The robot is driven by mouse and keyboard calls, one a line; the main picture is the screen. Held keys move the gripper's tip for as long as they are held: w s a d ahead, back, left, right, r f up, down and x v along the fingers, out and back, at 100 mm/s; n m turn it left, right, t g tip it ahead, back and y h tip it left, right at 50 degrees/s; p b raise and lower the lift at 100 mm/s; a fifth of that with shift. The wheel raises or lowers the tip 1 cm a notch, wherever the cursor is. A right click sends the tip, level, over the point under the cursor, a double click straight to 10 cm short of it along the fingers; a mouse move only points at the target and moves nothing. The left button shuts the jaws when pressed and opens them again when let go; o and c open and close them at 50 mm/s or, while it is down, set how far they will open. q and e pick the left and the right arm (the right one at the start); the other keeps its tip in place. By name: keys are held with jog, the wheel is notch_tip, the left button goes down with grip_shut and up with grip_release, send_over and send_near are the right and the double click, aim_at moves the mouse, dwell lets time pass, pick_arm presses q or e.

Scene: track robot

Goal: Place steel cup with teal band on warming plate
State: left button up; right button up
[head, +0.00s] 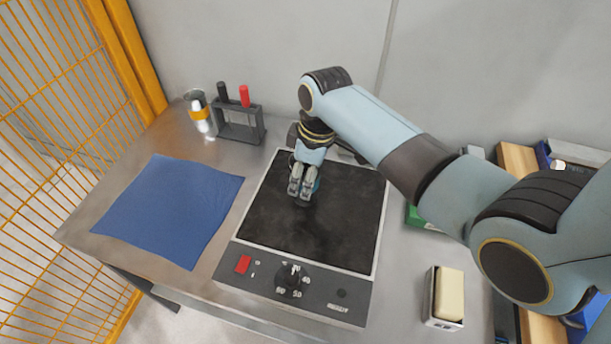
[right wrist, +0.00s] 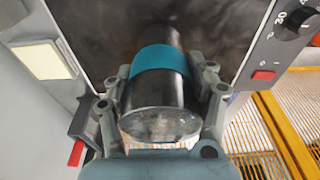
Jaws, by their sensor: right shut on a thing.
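The steel cup with a teal band (right wrist: 160,62) is between the fingers of my right gripper (right wrist: 165,76) in the right wrist view. My right gripper (head: 301,190) is shut on it, over the warming plate, in the head view. The warming plate (head: 340,232) has a black top, a pale rim and a front panel with a red switch and a dial. I cannot tell whether the cup touches the plate. My left gripper is not in view.
A steel cup with an orange band (head: 200,113) stands at the back left beside a grey rack (head: 240,128) with black and red handles. A blue cloth (head: 170,208) lies left of the plate. A tray with a cream block (head: 449,295) sits right. A yellow mesh fence (head: 60,120) borders the left.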

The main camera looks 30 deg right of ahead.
jog(key=shift+f, duration=0.35)
jog(key=o, duration=1.2)
jog(key=shift+f, duration=0.1)
jog(key=shift+c, duration=0.2)
notch_tip(320, 180, up, 12)
jog(key=s+d, duration=0.1)
jog(key=shift+s, duration=0.15)
